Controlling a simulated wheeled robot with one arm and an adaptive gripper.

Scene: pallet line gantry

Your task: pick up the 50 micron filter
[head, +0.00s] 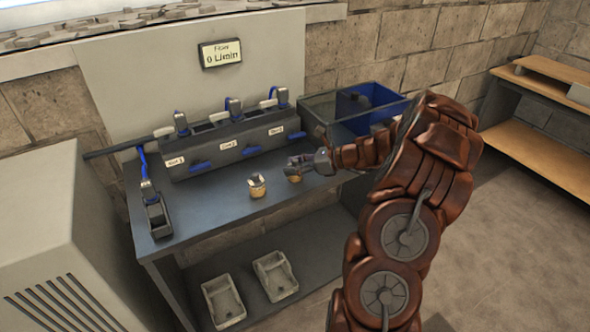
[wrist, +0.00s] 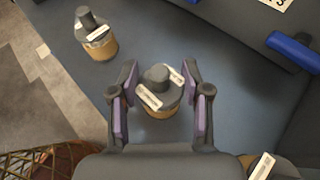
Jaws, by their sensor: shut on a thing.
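My gripper (head: 303,162) is over the dark bench with its fingers around a small tan filter (head: 294,177) with a grey cap. In the wrist view the held filter (wrist: 158,98) sits upright between the two purple finger pads, with small white labels too small to read. I cannot tell whether it touches the bench. A second filter (head: 257,187) stands apart on the bench to the left; it also shows at the upper left of the wrist view (wrist: 97,38). Part of another tan and white thing (wrist: 262,167) shows at the lower right edge of the wrist view.
A grey housing block (head: 222,149) with blue handles runs along the back of the bench (head: 215,210). Two pale trays (head: 224,300) lie on the lower shelf. The front left bench is mostly clear.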

